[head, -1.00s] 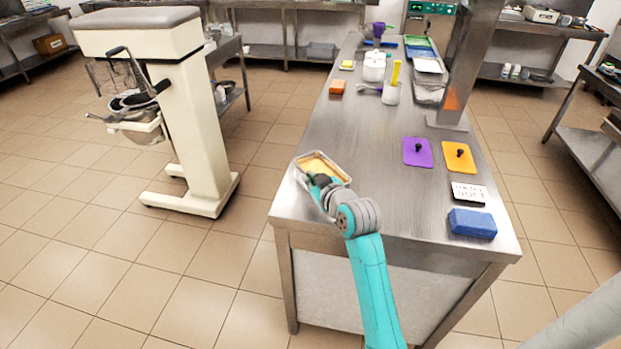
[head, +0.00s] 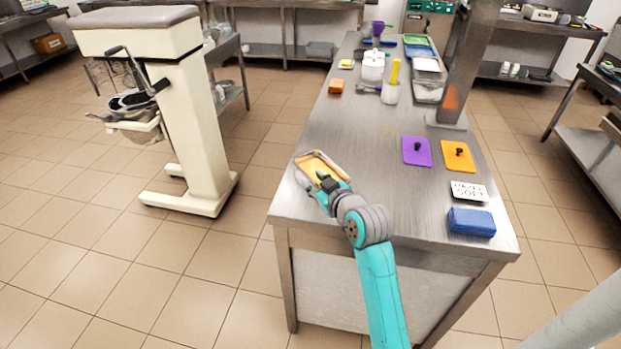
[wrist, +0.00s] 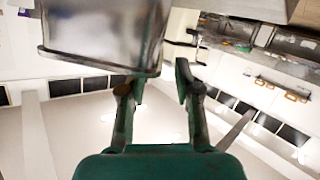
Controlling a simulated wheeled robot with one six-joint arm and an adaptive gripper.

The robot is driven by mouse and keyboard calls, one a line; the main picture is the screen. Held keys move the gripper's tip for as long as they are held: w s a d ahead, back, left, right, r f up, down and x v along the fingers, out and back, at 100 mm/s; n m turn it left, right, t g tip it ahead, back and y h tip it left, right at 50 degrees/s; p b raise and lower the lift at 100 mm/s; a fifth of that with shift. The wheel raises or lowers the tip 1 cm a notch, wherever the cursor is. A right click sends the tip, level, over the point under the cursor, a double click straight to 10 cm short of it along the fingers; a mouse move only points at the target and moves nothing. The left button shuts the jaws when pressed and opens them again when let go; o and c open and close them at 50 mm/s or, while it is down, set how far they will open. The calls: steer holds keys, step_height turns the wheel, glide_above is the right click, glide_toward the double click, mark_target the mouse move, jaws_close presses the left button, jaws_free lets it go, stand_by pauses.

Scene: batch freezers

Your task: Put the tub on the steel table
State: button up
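The tub (head: 340,164) is a shallow metal pan with yellow contents. In the head view it is over the left edge of the steel table (head: 360,205); I cannot tell whether its whole base touches the top. My gripper (head: 325,184) is at its near end. In the wrist view the tub's grey metal wall and rim (wrist: 95,45) fill the upper left. My gripper's fingers (wrist: 156,78) stand apart there, with the tub's corner between or just beyond them. A gap shows between that corner and the right finger.
A purple lid (head: 417,151), an orange lid (head: 458,156), a label block (head: 468,191) and a blue sponge (head: 471,222) lie on the table's right side. White tubs (head: 373,66) stand farther back. A cream mixer stand (head: 190,110) is left of the table. The table's middle is clear.

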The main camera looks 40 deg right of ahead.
steer(key=v, duration=0.8)
steer(key=s+a+f+m, duration=0.2)
steer(key=s+a+f, duration=1.1)
steer(key=s, duration=0.1)
steer(key=s+a+y, duration=0.1)
steer(key=s+a, duration=0.2)
steer(key=s, duration=0.7)
steer(key=s+a+n+y, duration=0.1)
steer(key=s+a, duration=0.3)
steer(key=s, duration=0.7)
steer(key=shift+s+a+r+y, duration=0.2)
steer(key=shift+r+y, duration=0.3)
steer(key=shift+y, duration=0.2)
steer(key=shift+d, duration=0.1)
